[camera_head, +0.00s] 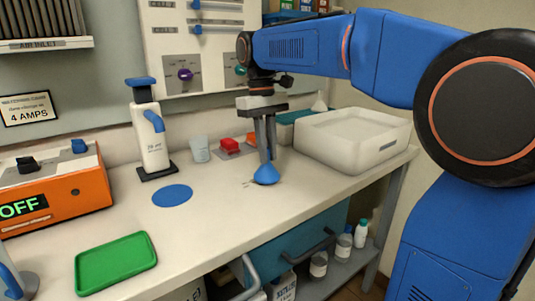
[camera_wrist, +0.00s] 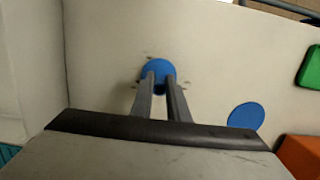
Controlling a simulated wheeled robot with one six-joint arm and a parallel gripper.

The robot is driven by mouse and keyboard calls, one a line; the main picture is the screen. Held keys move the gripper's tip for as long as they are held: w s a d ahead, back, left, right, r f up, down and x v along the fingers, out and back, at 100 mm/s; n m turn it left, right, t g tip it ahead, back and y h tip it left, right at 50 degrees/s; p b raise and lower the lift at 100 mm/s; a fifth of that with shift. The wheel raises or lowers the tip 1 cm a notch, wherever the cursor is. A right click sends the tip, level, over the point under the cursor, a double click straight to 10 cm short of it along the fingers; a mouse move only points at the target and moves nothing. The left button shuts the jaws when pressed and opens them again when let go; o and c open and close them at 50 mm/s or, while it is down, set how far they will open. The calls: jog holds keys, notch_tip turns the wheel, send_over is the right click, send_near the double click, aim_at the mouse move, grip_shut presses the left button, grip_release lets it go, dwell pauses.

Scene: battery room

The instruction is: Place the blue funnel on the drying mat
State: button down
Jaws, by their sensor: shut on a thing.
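The blue funnel (camera_head: 266,175) is at the bench's front edge region, wide end down, right of the middle in the head view. It also shows in the wrist view (camera_wrist: 156,64) as a blue round shape. My gripper (camera_head: 268,157) points straight down from above, its two fingers shut on the funnel's narrow upper part. The fingertips (camera_wrist: 160,77) hide part of it in the wrist view. The funnel is at or just above the bench; I cannot tell if it touches. A green rounded rectangular mat (camera_head: 115,263) with a raised rim lies at the front left, clear of objects.
A flat blue disc (camera_head: 172,195) lies between funnel and green mat. A white pump bottle (camera_head: 149,138) stands behind it. An orange charger (camera_head: 60,198) is at left, a white basin (camera_head: 353,140) at right.

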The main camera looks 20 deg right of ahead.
jog(key=shift+f, duration=0.45)
jog(key=c, duration=1.7)
grip_release()
jog(key=shift+f, duration=0.1)
